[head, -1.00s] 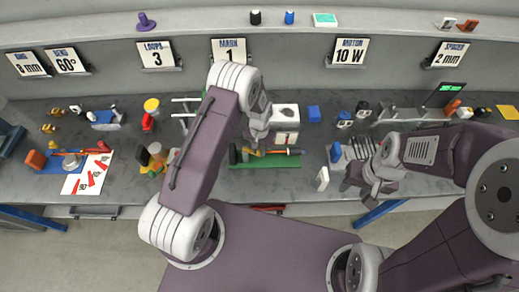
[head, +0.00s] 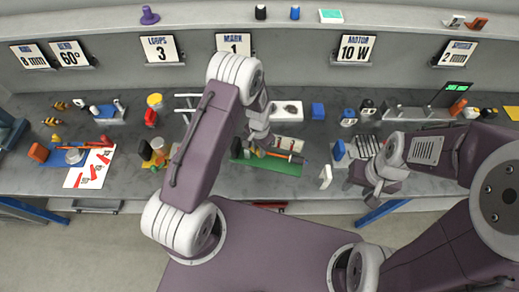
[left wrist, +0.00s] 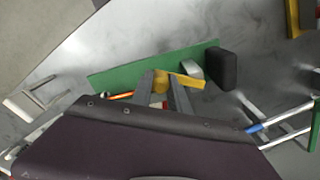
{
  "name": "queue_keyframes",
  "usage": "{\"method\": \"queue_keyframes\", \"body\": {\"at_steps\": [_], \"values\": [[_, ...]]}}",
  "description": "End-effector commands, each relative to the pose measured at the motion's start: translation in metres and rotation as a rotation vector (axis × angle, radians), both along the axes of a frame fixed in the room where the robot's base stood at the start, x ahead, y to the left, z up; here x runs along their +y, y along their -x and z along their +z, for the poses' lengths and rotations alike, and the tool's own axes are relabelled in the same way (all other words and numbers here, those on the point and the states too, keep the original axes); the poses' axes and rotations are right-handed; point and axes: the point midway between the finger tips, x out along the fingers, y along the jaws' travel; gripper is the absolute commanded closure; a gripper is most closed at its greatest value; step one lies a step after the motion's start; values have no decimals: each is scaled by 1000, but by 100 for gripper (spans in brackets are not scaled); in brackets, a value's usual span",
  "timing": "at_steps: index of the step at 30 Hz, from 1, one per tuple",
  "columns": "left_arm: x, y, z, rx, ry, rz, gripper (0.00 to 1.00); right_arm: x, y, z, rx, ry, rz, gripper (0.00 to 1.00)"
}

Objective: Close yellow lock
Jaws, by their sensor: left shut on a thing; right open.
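The yellow lock (left wrist: 161,81) shows in the left wrist view as a yellow post with a flat yellow lever pointing right, on a green board (left wrist: 130,67). My left gripper (left wrist: 163,88) is shut on the yellow lock, its two fingers on either side of the post. The green board also shows in the head view (head: 285,168), below my left gripper (head: 256,148). There the lock is mostly hidden by the gripper. My right gripper (head: 375,188) is open and empty near the table's front edge, right of the green board.
A dark block (left wrist: 222,68) stands at the board's right end in the left wrist view. An orange-tipped rod (head: 286,153) lies across the board. A small white block (head: 326,176) stands between my grippers. A blue object (head: 338,149) and a white sheet (head: 90,167) also lie on the table.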

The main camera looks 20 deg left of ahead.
Motion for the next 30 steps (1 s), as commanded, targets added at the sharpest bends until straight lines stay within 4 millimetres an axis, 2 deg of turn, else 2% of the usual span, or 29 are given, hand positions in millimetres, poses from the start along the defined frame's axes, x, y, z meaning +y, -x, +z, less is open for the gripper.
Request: {"method": "queue_keyframes", "body": {"at_steps": [25, 26, 27, 28, 30], "values": [[0, 0, 0, -1, 0, 1, 100, 0, 0, 0, 0, 0, 0, 57], [0, 0, 0, -1, 0, 1, 74, 0, 0, 0, 0, 0, 0, 57], [0, 0, 0, -1, 0, 1, 63, 0, 0, 0, 0, 0, 0, 57], [0, 0, 0, -1, 0, 1, 57, 0, 0, 0, 0, 0, 0, 57], [0, 0, 0, -1, 0, 1, 57, 0, 0, 0, 0, 0, 0, 57]]}}
